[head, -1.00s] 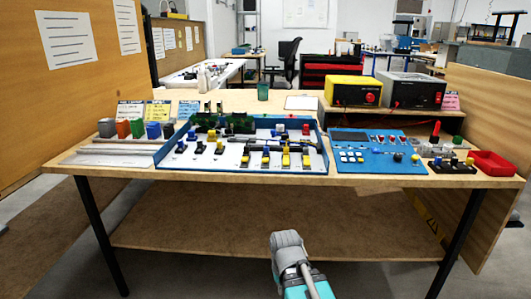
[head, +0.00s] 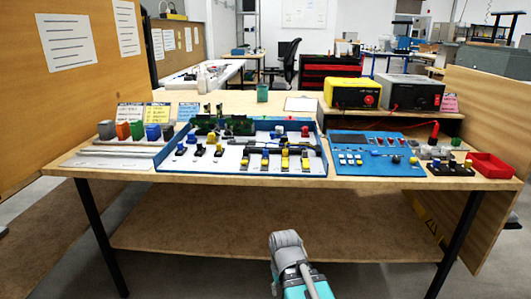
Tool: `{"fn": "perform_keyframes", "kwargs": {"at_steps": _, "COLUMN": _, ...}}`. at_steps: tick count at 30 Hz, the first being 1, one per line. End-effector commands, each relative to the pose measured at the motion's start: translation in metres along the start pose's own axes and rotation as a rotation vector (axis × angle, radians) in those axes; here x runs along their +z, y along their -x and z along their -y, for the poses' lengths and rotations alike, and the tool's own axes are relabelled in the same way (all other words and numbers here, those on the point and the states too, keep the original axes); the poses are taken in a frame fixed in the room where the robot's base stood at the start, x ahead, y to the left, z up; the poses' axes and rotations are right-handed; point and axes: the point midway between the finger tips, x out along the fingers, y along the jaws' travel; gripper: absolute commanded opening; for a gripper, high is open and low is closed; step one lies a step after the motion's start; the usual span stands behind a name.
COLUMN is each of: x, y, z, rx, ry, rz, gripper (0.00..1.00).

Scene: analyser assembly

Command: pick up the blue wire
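I cannot make out a blue wire for certain at this size. A blue-rimmed tray (head: 243,178) stands in the middle of the workbench, with dark cable-like pieces, yellow and black connectors and a green board in it. Small coloured bins stand at the bench's left, among them a blue one (head: 153,132). Part of my arm, grey and teal, shows at the bottom centre, in front of the bench and below its top. My gripper's fingers do not show.
A blue control panel (head: 375,165) lies right of the tray. A yellow power supply (head: 352,93) and a black one (head: 410,96) stand on a raised shelf behind it. A red tray (head: 490,166) is at the right end. Wooden partitions flank the bench.

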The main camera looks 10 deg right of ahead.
Motion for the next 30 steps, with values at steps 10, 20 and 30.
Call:
{"fn": "perform_keyframes", "kwargs": {"at_steps": 10, "x": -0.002, "y": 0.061, "z": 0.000, "rx": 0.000, "ry": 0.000, "rz": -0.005, "gripper": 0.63}}
{"fn": "perform_keyframes", "kwargs": {"at_steps": 20, "x": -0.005, "y": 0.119, "z": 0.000, "rx": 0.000, "ry": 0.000, "rz": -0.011, "gripper": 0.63}}
{"fn": "perform_keyframes", "kwargs": {"at_steps": 30, "x": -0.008, "y": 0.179, "z": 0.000, "rx": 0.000, "ry": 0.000, "rz": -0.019, "gripper": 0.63}}
